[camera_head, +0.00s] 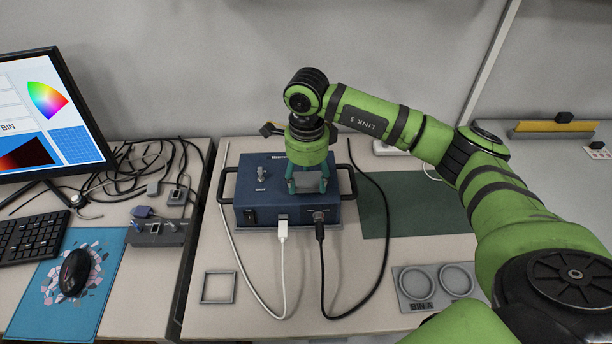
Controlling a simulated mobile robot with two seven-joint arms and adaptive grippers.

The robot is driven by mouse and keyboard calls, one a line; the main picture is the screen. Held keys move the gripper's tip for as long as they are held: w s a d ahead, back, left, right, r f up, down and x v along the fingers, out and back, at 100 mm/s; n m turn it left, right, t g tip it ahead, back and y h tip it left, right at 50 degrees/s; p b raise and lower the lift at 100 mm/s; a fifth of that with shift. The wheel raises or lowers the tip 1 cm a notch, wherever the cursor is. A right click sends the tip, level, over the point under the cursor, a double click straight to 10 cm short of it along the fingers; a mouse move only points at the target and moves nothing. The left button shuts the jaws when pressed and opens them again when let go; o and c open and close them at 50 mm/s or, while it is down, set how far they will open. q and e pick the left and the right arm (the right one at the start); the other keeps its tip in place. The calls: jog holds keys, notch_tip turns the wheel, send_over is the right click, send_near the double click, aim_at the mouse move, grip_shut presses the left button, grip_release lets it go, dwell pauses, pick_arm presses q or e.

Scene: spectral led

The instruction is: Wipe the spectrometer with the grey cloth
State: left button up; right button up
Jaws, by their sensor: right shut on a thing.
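The spectrometer, a dark blue box (256,207) with black side handles, stands on the bench in the middle of the view. My right gripper (307,188) points down over the right part of its top, its fingertips at or just above the surface. Its fingers are closed on a small grey piece, which looks like the grey cloth (308,182). The fingers hide most of the cloth, and I cannot tell whether it touches the box. My left gripper is not in view.
A white cable (282,260) and a black cable (322,270) run from the box's front. A green mat (415,215), a grey two-ring holder (437,285) and a square frame (218,287) lie nearby. A monitor, keyboard and mouse (75,271) are on the left.

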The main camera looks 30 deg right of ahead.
jog(key=shift+d+f, duration=0.1)
jog(key=w+b, duration=0.1)
jog(key=w+d+b, duration=0.1)
jog(key=w, duration=0.1)
jog(key=shift+w+d, duration=0.15)
jog(key=shift+d, duration=0.05)
jog(key=shift+w+d, duration=0.25)
jog(key=shift+w, duration=0.2)
jog(key=shift+s, duration=0.1)
jog(key=s, duration=0.1)
jog(key=s+a, duration=0.2)
jog(key=shift+s+p, duration=0.3)
jog(key=shift+s, duration=0.1)
jog(key=shift+s+f, duration=0.15)
jog(key=shift+a, duration=0.1)
dwell(0.3)
